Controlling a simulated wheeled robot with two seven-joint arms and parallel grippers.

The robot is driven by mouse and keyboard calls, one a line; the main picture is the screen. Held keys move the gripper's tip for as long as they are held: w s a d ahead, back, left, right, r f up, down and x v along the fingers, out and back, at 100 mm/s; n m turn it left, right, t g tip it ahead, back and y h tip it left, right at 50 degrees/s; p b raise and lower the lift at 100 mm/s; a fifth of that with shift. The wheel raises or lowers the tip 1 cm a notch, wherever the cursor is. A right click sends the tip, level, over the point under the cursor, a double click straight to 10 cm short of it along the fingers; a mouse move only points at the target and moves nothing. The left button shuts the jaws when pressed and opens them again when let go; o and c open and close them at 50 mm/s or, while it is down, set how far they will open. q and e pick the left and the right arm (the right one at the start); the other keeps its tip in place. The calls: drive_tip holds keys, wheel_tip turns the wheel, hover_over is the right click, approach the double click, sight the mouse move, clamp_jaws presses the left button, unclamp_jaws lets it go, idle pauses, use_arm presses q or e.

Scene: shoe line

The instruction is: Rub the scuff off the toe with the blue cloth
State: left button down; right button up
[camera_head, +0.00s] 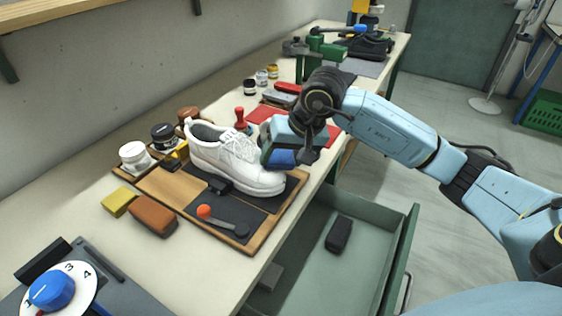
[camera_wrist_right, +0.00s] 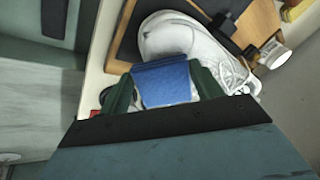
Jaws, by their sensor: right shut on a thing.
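A white lace-up shoe (camera_head: 236,160) stands on a wooden tray (camera_head: 262,236) with dark panels, its toe pointing to the lower right. My right gripper (camera_head: 282,160) is beside the shoe's toe end, on its right side. It is shut on the blue cloth (camera_head: 280,157), a folded pad. In the right wrist view the blue cloth (camera_wrist_right: 165,82) sits between the two green fingers and overlaps the white shoe (camera_wrist_right: 185,42). I cannot tell whether the cloth touches the shoe. My left gripper is not in view.
Polish jars (camera_head: 135,156), a yellow sponge (camera_head: 119,202) and a brown block (camera_head: 153,215) stand left of the shoe. A lever with an orange knob (camera_head: 204,211) lies in front. An open drawer (camera_head: 318,275) holds a black block (camera_head: 339,233). A dial (camera_head: 50,289) is at lower left.

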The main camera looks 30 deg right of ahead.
sight(270, 174)
drive_tip(key=shift+s+a, duration=0.4)
drive_tip(key=shift+a, duration=0.3)
drive_tip(key=shift+s+a, duration=0.4)
drive_tip(key=shift+a, duration=0.3)
drive_tip(key=shift+s+a+f+b, duration=0.1)
drive_tip(key=shift+s+a+b, duration=0.3)
drive_tip(key=shift+a, duration=0.3)
drive_tip(key=shift+s+a+b, duration=0.25)
drive_tip(key=shift+s+a, duration=0.2)
drive_tip(key=shift+a, duration=0.25)
drive_tip(key=p+v, duration=0.2)
drive_tip(key=v, duration=0.4)
drive_tip(key=shift+p, duration=0.4)
drive_tip(key=shift+d, duration=0.1)
drive_tip(key=p+v, duration=0.1)
drive_tip(key=v, duration=0.2)
drive_tip(key=shift+w, duration=0.1)
